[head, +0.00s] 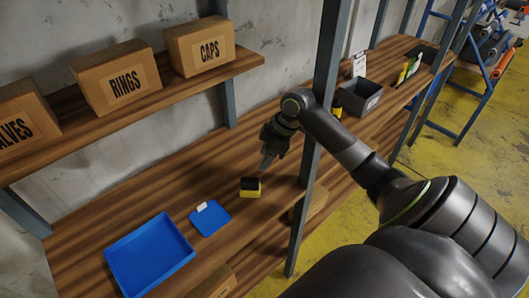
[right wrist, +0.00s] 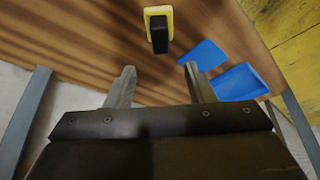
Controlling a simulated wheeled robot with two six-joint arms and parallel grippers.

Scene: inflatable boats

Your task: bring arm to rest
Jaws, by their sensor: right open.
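My right gripper (head: 268,160) hangs over the wooden workbench (head: 165,205), pointing down. In the right wrist view its two fingers (right wrist: 161,82) stand apart with nothing between them. A yellow and black block (head: 250,187) stands on the bench just below and left of the gripper, apart from it. The block also shows in the right wrist view (right wrist: 158,28), beyond the fingertips. My left gripper is in neither view.
A blue tray (head: 150,256) and a smaller blue plate (head: 210,218) with a white piece lie left of the block. A grey post (head: 323,110) stands close beside my right arm. A grey bin (head: 360,97) is behind it. Boxes (head: 200,45) sit on the upper shelf.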

